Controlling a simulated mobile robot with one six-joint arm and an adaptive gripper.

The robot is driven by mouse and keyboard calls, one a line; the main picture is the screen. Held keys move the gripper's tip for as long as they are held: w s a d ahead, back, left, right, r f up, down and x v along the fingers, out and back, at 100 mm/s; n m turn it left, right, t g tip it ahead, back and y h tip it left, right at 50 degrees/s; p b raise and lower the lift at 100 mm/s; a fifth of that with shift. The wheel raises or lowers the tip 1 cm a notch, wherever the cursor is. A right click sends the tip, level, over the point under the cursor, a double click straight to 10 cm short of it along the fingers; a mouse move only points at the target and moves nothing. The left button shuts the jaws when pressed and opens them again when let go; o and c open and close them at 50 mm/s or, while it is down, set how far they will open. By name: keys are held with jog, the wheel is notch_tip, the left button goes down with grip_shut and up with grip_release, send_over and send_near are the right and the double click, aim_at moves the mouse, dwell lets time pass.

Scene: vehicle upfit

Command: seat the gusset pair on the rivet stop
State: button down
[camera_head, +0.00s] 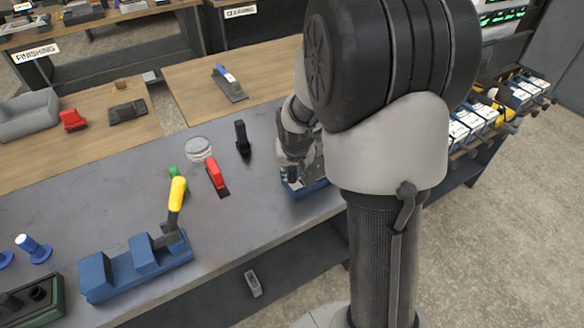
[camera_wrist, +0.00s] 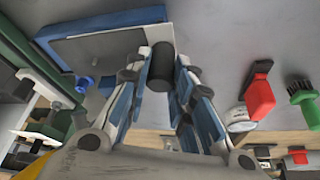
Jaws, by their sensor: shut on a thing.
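My gripper (camera_head: 292,165) points down over a blue fixture (camera_head: 308,190) near the table's front edge, partly hidden by my arm. In the wrist view my gripper (camera_wrist: 160,72) is shut, with a dark cylinder (camera_wrist: 161,66) showing between its fingers. A grey plate with small holes (camera_head: 318,168), seemingly the gusset pair, stands beside the fingers just above the blue fixture. I take the fixture to be the rivet stop. The wrist view shows its blue edge (camera_wrist: 105,18) around a grey face. The contact between plate and fixture is hidden.
A blue block fixture with a yellow-handled clamp (camera_head: 177,195) stands front left. Bare grey tabletop (camera_head: 250,210) lies between.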

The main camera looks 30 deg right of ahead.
jog(key=shift+f+b, duration=0.85)
jog(key=shift+f, duration=0.3)
jog(key=shift+w+d+p, duration=0.65)
jog(key=shift+w+d, duration=0.55)
jog(key=shift+w, duration=0.1)
jog(key=shift+f+b, duration=0.75)
jog(key=shift+b, duration=0.2)
dwell(1.6)
dwell(0.7)
jog(key=c, duration=1.7)
grip_release()
jog(key=shift+s+r, duration=0.1)
jog(key=shift+r, duration=0.15)
jog(key=shift+p+v, duration=0.85)
jog(key=shift+v, duration=0.5)
